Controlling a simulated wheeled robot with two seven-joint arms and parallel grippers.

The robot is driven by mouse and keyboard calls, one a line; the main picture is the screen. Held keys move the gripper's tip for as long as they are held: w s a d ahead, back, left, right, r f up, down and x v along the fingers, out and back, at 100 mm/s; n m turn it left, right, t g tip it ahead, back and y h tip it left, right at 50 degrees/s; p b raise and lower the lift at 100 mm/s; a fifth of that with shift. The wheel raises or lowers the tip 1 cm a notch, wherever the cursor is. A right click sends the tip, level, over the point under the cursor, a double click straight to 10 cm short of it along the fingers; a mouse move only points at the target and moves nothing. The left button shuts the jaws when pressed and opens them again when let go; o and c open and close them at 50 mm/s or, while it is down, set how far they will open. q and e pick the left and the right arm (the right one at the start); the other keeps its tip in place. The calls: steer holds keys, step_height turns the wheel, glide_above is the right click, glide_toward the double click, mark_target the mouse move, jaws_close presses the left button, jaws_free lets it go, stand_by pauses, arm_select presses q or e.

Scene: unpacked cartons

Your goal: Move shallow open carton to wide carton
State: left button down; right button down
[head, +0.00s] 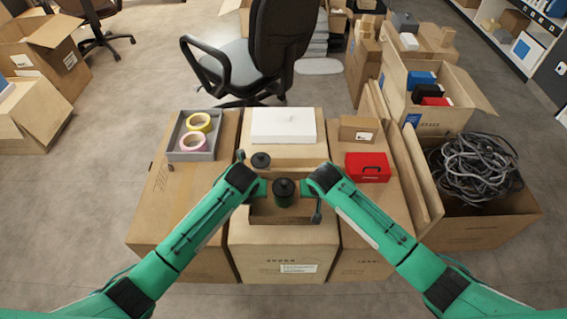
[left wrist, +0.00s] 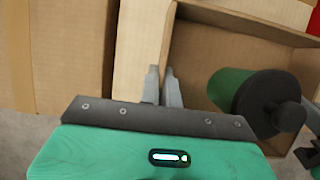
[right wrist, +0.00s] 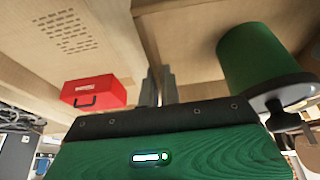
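The shallow open carton (head: 262,214) is a low brown box at the front of the middle closed carton (head: 284,262); I cannot tell whether it rests there or is slightly raised. A green canister with a black lid (head: 284,190) stands inside it, and it shows large in the right wrist view (right wrist: 262,55). My left gripper (left wrist: 163,80) is shut on the shallow carton's left wall. My right gripper (right wrist: 162,78) is shut on its right wall. Which box is the wide carton is unclear; the left closed carton (head: 160,215) looks broad.
A grey tray (head: 187,155) with two tape rolls sits on the left carton. A white box (head: 283,125) lies behind the shallow carton. A red case (head: 367,167) and small brown box (head: 358,128) sit on the right carton. A cable-filled carton (head: 465,230) stands farther right.

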mark_target(315, 201)
arm_select(q)
steer(key=shift+a+f, duration=0.1)
steer(key=shift+f, duration=0.1)
arm_select(e)
steer(key=shift+d+f, duration=0.15)
steer(key=shift+f, duration=0.05)
